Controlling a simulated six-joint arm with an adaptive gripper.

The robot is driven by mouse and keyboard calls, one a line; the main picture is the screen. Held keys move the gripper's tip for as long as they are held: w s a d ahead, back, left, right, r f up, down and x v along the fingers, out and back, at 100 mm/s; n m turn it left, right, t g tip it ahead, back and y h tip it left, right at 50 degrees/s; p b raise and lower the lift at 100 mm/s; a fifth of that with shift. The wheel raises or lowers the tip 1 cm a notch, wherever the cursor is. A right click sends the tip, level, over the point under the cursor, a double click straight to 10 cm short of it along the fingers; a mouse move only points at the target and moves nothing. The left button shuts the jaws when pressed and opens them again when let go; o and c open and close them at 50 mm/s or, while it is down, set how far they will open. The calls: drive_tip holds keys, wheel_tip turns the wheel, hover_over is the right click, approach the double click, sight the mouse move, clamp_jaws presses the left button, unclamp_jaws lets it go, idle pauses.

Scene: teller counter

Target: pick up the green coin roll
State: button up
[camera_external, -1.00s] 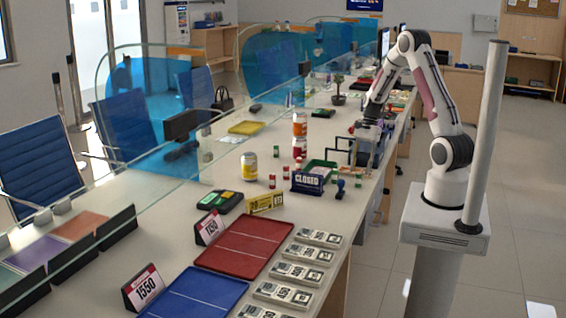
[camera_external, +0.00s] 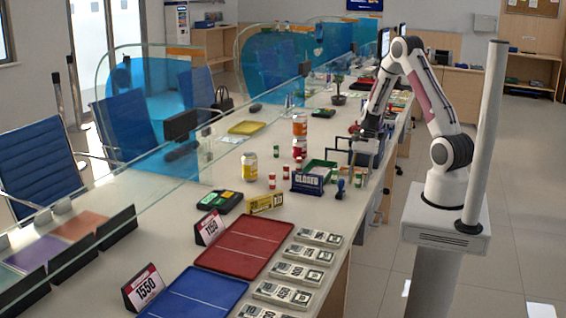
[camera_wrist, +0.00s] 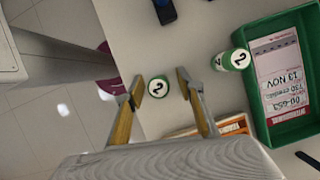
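A green coin roll (camera_wrist: 158,87) stands upright, its white end marked "2" facing the wrist camera, between the two fingertips of my gripper (camera_wrist: 160,80) in the wrist view. The fingers are apart, with a gap on each side of the roll. In the external view my gripper (camera_external: 363,172) is low over the counter's right edge, with its fingers pointing down; the roll there is small and hard to make out.
A green tray (camera_wrist: 254,106) with a paper slip lies at the right of the wrist view. A blue "CLOSED" sign (camera_external: 307,183) and a blue stamp (camera_external: 340,190) stand left of my gripper. A red tray (camera_external: 244,246) lies farther forward. The counter's edge is close.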

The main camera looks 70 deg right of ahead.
sight(359, 173)
idle(0.5)
clamp_jaws()
drive_tip(key=shift+r, duration=0.15)
drive_tip(key=shift+r, duration=4.85)
